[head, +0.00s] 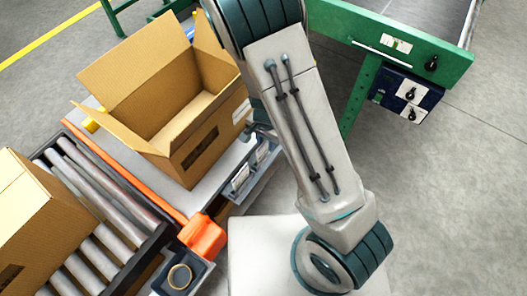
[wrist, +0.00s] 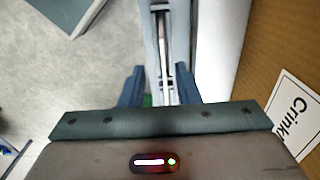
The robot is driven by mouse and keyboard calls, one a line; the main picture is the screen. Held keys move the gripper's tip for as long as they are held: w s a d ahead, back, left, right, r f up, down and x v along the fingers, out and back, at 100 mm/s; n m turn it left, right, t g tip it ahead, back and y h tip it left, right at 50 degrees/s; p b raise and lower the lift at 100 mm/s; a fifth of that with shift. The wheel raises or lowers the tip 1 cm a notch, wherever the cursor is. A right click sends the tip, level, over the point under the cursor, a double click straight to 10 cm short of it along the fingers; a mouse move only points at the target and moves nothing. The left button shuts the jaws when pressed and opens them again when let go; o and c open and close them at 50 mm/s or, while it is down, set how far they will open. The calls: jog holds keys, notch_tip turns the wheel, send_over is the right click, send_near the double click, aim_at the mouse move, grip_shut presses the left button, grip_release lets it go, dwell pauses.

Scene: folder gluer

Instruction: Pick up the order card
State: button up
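Two small pale cards (head: 240,178) stand in holders on the side of the grey table beside the open carton; I cannot tell which is the order card. My gripper shows in the wrist view (wrist: 160,86) as two dark blue fingers held apart. A narrow grey rail with a thin slot (wrist: 162,45) runs up the picture between and beyond them, and a small green bit shows by the left finger. I see nothing clearly held. In the head view my arm hides most of the gripper, near the holders.
An open carton (head: 170,95) stands on the table (head: 200,198); a label reading "Crink..." (wrist: 293,115) shows on cardboard close at right in the wrist view. An orange rail (head: 130,178), rollers (head: 105,190) and a closed box (head: 40,225) lie left. A green machine (head: 400,45) stands behind; right floor is clear.

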aim_at(263, 150)
jog(key=f, duration=0.3)
jog(key=f+b, duration=0.1)
jog(key=shift+a+f, duration=0.3)
jog(key=shift+f, duration=0.05)
grip_shut()
jog(key=shift+r, duration=0.1)
